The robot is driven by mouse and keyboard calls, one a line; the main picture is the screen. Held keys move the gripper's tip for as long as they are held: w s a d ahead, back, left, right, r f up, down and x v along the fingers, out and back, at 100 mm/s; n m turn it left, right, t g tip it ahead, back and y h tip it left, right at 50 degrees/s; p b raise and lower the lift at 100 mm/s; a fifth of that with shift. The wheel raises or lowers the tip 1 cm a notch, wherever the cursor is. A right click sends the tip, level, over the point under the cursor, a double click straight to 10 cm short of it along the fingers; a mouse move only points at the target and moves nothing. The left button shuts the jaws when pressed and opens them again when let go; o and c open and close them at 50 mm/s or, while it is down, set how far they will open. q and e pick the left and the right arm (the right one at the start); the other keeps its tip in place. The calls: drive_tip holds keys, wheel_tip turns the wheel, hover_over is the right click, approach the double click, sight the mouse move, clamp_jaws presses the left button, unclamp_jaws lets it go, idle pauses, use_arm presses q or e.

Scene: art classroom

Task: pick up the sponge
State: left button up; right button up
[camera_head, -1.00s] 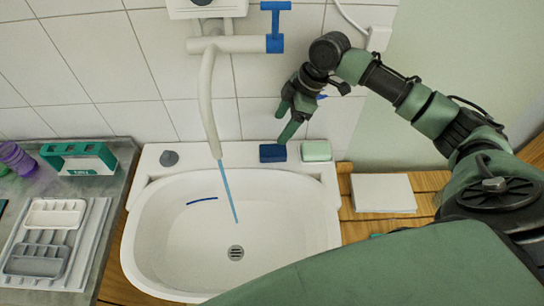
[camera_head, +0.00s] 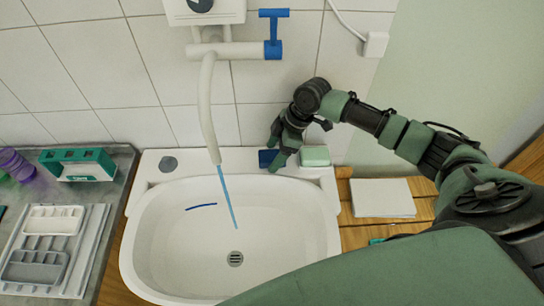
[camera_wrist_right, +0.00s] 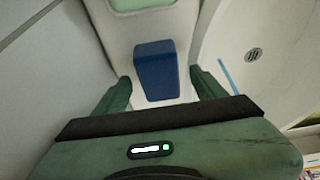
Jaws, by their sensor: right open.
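A dark blue block, which looks like the sponge (camera_head: 266,158), lies on the sink's back ledge; my gripper partly covers it in the head view. In the right wrist view the blue sponge (camera_wrist_right: 156,68) lies between the two fingers. My right gripper (camera_head: 277,155) is open and points down at it. The wrist view shows the right gripper's green fingers (camera_wrist_right: 162,84) one on each side, with a gap to the sponge on both sides. I cannot tell how far down the fingers reach. My left gripper is not in view.
A pale green bar (camera_head: 315,156) sits close to the right of the sponge. The white sink basin (camera_head: 170,265) lies in front, under the faucet (camera_head: 206,105) with a blue stream. The tiled wall (camera_head: 90,60) rises close behind. A white stack (camera_head: 382,197) lies to the right.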

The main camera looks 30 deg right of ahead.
sight(274, 156)
drive_tip(key=c, duration=1.4)
drive_tip(key=shift+s+r+b, duration=0.1)
drive_tip(key=shift+r+b, duration=0.1)
drive_tip(key=shift+b, duration=0.1)
wheel_tip(274, 156, up, 7)
drive_tip(key=shift+f+b, duration=0.1)
drive_tip(key=shift+b, duration=0.65)
drive_tip(key=s+a+b, duration=0.1)
drive_tip(key=s+a, duration=0.3)
drive_tip(key=s, duration=0.5)
drive_tip(key=s+a+b, duration=0.2)
drive_tip(key=s+a, duration=0.2)
drive_tip(key=s, duration=0.4)
drive_tip(key=shift+s+a, duration=0.3)
drive_tip(key=shift+s, duration=0.1)
drive_tip(key=shift+f, duration=0.1)
